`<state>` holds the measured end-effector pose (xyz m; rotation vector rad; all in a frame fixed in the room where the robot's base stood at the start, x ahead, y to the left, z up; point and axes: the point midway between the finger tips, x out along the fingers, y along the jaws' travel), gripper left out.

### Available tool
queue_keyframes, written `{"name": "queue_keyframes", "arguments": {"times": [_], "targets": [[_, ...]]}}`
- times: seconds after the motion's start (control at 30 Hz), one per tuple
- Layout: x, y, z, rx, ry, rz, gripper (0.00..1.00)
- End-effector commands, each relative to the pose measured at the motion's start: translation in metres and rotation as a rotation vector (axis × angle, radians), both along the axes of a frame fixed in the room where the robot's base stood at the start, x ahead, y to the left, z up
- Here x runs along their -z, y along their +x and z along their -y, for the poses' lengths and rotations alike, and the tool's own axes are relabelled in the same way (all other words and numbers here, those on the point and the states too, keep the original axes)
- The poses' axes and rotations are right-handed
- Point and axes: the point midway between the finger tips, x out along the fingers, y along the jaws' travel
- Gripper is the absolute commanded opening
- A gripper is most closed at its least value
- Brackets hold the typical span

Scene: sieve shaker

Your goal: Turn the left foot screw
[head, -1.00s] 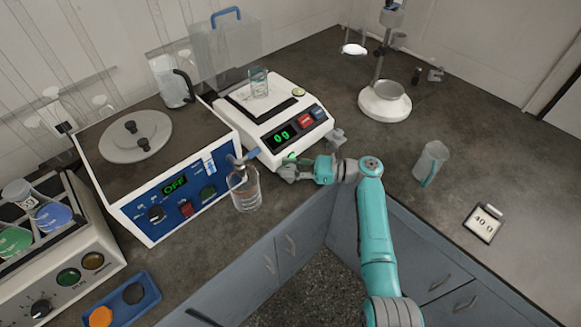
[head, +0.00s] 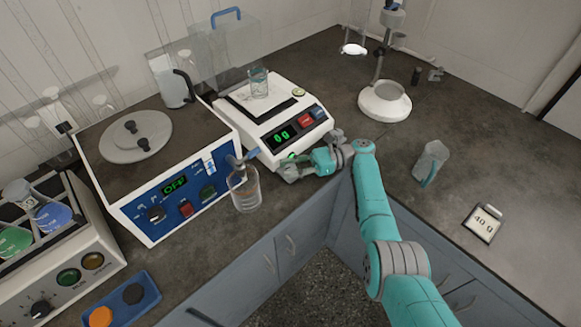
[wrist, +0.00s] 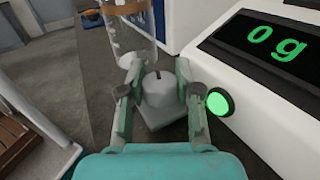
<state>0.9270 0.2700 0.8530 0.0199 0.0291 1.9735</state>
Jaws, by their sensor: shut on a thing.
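The balance (head: 262,127) is a white box with a green display reading 0 g. The left foot screw (wrist: 158,88) is a grey knob with a dark slot on top, seen in the wrist view beside the balance's front corner. My gripper (wrist: 158,95) has its two fingers on either side of this knob, shut on it. In the head view my gripper (head: 287,172) is low at the balance's front left corner and hides the screw. A green round light (wrist: 219,102) glows on the balance front, right of the fingers.
A glass beaker (head: 259,83) sits on the balance pan.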

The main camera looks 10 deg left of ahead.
Motion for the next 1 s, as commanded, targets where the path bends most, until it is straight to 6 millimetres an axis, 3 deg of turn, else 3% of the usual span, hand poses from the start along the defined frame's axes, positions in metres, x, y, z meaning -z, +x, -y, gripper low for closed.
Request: {"name": "queue_keyframes", "arguments": {"times": [0.3,0.33,0.43,1.0], "targets": [[0.0028,-0.0015,-0.0005,-0.002,-0.004,-0.004,0.0],[0.0029,-0.0015,-0.0005,-0.002,-0.004,-0.004,0.36],[0.0025,-0.0013,-0.0004,-0.001,-0.003,-0.003,0.6],[0.0005,-0.0002,-0.0002,0.0,0.0,-0.001,0.6]]}}
